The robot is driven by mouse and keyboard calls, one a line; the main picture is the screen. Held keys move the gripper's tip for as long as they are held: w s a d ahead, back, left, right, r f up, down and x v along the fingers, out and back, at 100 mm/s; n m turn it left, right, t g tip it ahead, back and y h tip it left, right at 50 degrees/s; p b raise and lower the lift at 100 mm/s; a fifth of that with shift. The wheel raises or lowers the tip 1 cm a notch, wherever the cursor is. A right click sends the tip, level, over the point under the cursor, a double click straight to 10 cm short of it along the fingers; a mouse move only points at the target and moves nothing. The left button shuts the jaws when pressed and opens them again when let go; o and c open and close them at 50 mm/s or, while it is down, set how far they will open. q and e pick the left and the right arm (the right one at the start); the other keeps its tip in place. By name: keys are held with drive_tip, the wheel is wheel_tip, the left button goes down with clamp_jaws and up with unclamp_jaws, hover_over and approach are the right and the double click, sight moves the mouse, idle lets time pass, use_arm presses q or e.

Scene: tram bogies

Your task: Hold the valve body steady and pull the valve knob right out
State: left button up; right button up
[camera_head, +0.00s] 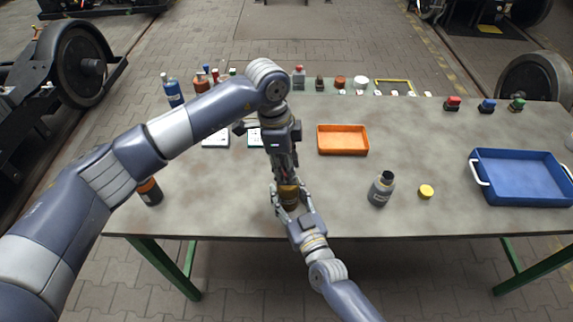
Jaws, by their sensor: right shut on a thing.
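The valve body (289,198), brass-brown, stands near the front middle of the table. My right gripper (290,190) reaches in from the front and is shut on the valve body, with a finger on each side. My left gripper (286,171) points down from above, directly over the valve body. The valve knob is hidden by the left gripper and cannot be made out. Whether the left fingers are open or closed around it does not show.
An orange tray (343,151) lies behind. A dark bottle (381,190) and yellow cap (426,191) stand to the right, with a blue crate (520,205) beyond. An orange-topped dark bottle (150,192) is at left. Several bottles line the back edge.

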use_arm(q)
drive_tip(key=c, duration=0.5)
